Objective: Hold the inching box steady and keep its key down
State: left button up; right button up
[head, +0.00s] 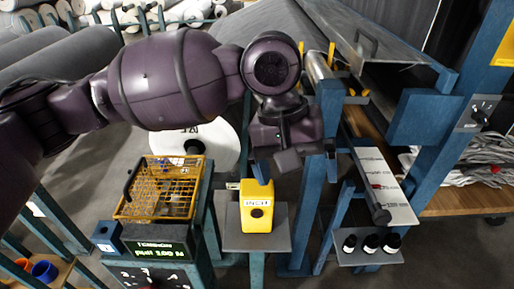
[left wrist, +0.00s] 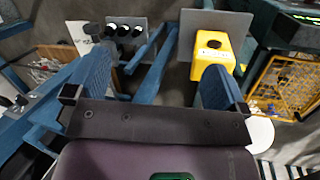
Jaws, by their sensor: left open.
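The inching box (head: 257,222) is a yellow block labelled INCH with a dark round key (head: 257,213) on its face. It sits upright on a grey plate (head: 232,240) on a stand. My left gripper (head: 291,163) is open and empty, above and slightly right of the box; one finger is over the box's upper end in this view. In the left wrist view the box (left wrist: 207,48) shows beyond the right finger, which partly overlaps it, outside the gap of the open left gripper (left wrist: 155,78). I see no sure contact. My right gripper is not in view.
A yellow wire basket (head: 140,208) and a console with a green display (head: 160,252) stand left of the box. A blue frame post (head: 328,110) rises close right of my gripper. A small shelf with several black-capped bottles (head: 370,243) is at lower right. Large grey rolls lie behind.

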pick_arm(q)
jog(key=r+y, duration=0.1)
jog(key=r, duration=0.1)
jog(key=n+t+y, duration=0.2)
jog(key=n, duration=0.1)
send_over(257, 187)
notch_tip(257, 187, down, 3)
jog(key=shift+r, duration=0.15)
notch_tip(257, 187, down, 12)
jog(key=c, duration=1.2)
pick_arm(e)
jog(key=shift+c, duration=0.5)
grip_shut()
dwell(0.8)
